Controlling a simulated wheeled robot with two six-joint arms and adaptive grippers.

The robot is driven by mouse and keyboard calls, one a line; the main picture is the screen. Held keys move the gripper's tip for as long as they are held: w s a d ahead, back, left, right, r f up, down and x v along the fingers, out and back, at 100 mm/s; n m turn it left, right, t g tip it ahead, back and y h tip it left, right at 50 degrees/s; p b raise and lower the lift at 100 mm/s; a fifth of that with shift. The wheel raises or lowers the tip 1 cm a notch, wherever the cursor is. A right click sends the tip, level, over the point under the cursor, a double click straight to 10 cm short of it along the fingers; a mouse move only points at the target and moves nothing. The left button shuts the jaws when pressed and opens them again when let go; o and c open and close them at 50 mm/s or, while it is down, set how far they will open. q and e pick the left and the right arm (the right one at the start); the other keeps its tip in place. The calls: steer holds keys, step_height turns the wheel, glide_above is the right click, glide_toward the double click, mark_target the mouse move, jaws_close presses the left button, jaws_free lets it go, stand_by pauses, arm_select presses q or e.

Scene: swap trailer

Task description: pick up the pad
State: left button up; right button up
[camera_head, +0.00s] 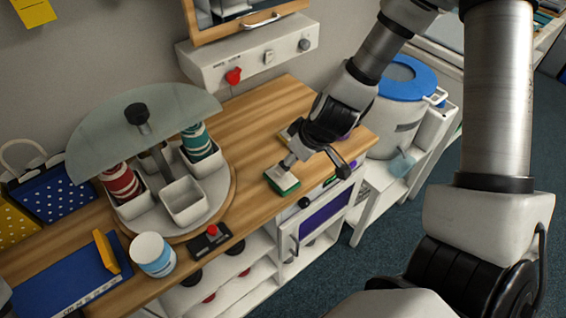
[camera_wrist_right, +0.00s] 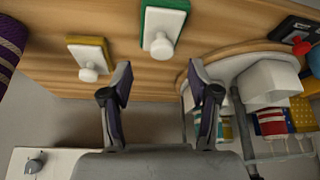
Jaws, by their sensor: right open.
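A green pad (camera_head: 282,180) with a white back and a round white knob lies on the wooden counter near its front edge. It also shows at the top of the right wrist view (camera_wrist_right: 163,27). A second, yellow pad (camera_wrist_right: 90,58) of the same shape lies to its left there; in the head view it is mostly hidden behind my right gripper (camera_head: 318,150). My right gripper is open above the counter beside the pads. In its wrist view the empty jaws (camera_wrist_right: 161,84) stand apart, short of both knobs. My left gripper is out of view.
A round carousel (camera_head: 228,195) with white bins, cans and a glass disc stands left of the pads. A white jar (camera_head: 152,254) and a red-button box (camera_head: 211,238) sit near the front edge. A blue-lidded bin (camera_head: 405,80) stands right. A wall panel (camera_head: 250,60) is behind.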

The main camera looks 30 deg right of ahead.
steer(key=b+x, duration=0.4)
steer(key=x, duration=0.3)
steer(key=shift+w+a+r, duration=0.1)
steer(key=shift+w+a, duration=0.05)
steer(key=shift+a, duration=0.05)
steer(key=shift+r, duration=0.1)
jaws_close()
